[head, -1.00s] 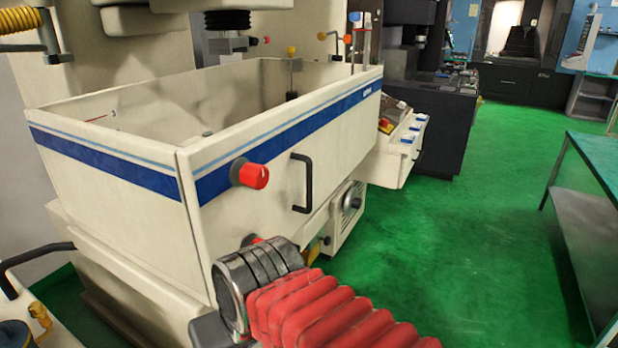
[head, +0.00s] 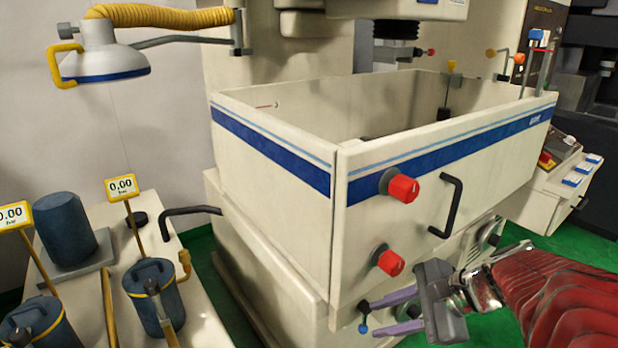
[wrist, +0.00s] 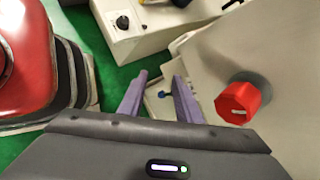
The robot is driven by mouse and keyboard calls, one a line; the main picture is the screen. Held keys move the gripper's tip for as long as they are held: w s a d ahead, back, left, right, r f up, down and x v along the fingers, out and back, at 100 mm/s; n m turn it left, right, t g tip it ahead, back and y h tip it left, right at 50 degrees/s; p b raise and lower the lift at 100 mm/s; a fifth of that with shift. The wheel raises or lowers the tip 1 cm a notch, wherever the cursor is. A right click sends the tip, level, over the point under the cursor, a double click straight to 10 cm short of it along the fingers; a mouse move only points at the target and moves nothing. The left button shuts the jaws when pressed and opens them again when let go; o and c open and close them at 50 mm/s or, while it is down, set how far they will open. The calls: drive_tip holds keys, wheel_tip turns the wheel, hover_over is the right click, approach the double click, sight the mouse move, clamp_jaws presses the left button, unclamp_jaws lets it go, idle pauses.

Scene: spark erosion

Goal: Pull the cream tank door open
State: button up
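The cream tank door (head: 420,225) is the front panel of the tank, with a blue stripe, and looks shut. It carries a black bar handle (head: 450,206) on its right half, an upper red knob (head: 402,188) and a lower red knob (head: 391,262). My gripper (head: 367,318) is low in front of the door, below the lower knob and left of and below the handle. Its two purple fingers are apart with nothing held; they also show in the wrist view (wrist: 160,78). A red knob (wrist: 238,102) stands right of them there. The handle is not visible in the wrist view.
A small blue-knobbed fitting (head: 363,328) is close to my fingertips. A black side lever (head: 190,210) juts out left of the tank. A bench (head: 205,315) with blue canisters stands at left. A control box (head: 560,185) stands right of the tank.

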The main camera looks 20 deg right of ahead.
drive_tip(key=s+d+r+m+t+h, duration=0.1)
drive_tip(key=d+r+m+t, duration=0.4)
drive_tip(key=d, duration=0.6)
drive_tip(key=s+d+r+m+t+h, duration=0.1)
drive_tip(key=d+r+m+t+h, duration=0.1)
drive_tip(key=d+r+m+t, duration=0.4)
drive_tip(key=d+r+m, duration=0.3)
drive_tip(key=d+r, duration=0.1)
drive_tip(key=d, duration=0.1)
drive_tip(key=shift+s+d+m+t+h, duration=0.2)
drive_tip(key=shift+s+m+t+h, duration=0.1)
drive_tip(key=shift+s, duration=0.05)
drive_tip(key=shift+w, duration=0.1)
hover_over(447, 231)
drive_tip(key=shift+w+d, duration=0.35)
clamp_jaws()
